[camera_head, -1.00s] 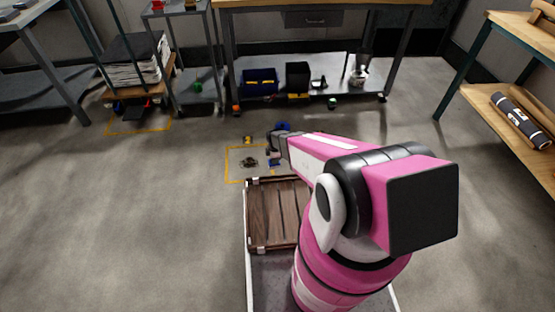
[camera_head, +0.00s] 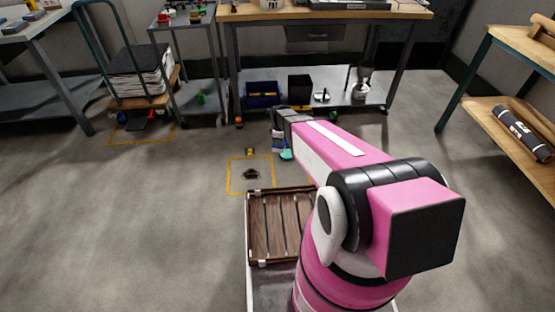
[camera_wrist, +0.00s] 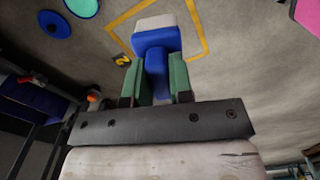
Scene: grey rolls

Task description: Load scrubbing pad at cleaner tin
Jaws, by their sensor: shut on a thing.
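My gripper (camera_wrist: 158,85) is shut on a blue block with a pale white end, likely the scrubbing pad (camera_wrist: 156,40). Its two green fingers press the narrow blue part from both sides. In the head view my gripper (camera_head: 277,132) is raised above the floor beyond the yellow square, and the blue and white piece hangs below it. I cannot pick out the cleaner tin for certain; a pale container (camera_head: 360,92) stands on the workbench's lower shelf.
A yellow floor square (camera_head: 232,176) has a dark patch inside and a small numbered marker (camera_head: 250,152) behind it. A teal disc (camera_wrist: 82,7) and a blue disc (camera_wrist: 54,23) lie nearby. A slatted wooden crate (camera_head: 272,226) is in front. Shelves and a trolley line the back.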

